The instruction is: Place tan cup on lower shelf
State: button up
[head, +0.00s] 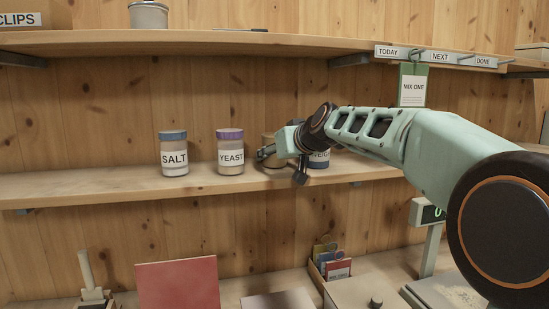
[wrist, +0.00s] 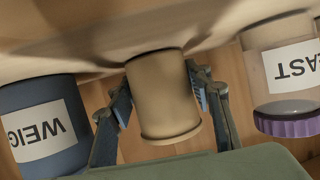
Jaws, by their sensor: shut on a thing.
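The tan cup (wrist: 165,105) is between the two fingers of my gripper (wrist: 160,82) in the wrist view, which shows the scene upside down. My gripper is shut on the cup's sides. In the head view my gripper (head: 270,155) is over the lower shelf (head: 100,184), between the yeast jar and the blue weights container. It hides most of the cup there. The cup's base is at or very close to the shelf surface; I cannot tell whether it touches.
The yeast jar (head: 230,154) and salt jar (head: 174,156) stand left of my gripper. The blue weights container (head: 318,161) stands close on the right, partly behind my arm. The upper shelf (head: 200,42) runs above. The lower shelf's left end is clear.

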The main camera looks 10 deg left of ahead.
jog(key=shift+f+b, duration=0.15)
jog(key=shift+b, duration=0.15)
jog(key=o, duration=1.3)
jog(key=shift+c, duration=0.2)
jog(key=shift+r+p, duration=0.35)
jog(key=shift+p, duration=0.1)
jog(key=b+v, duration=0.4)
jog(key=v, duration=0.8)
jog(key=shift+f, duration=0.15)
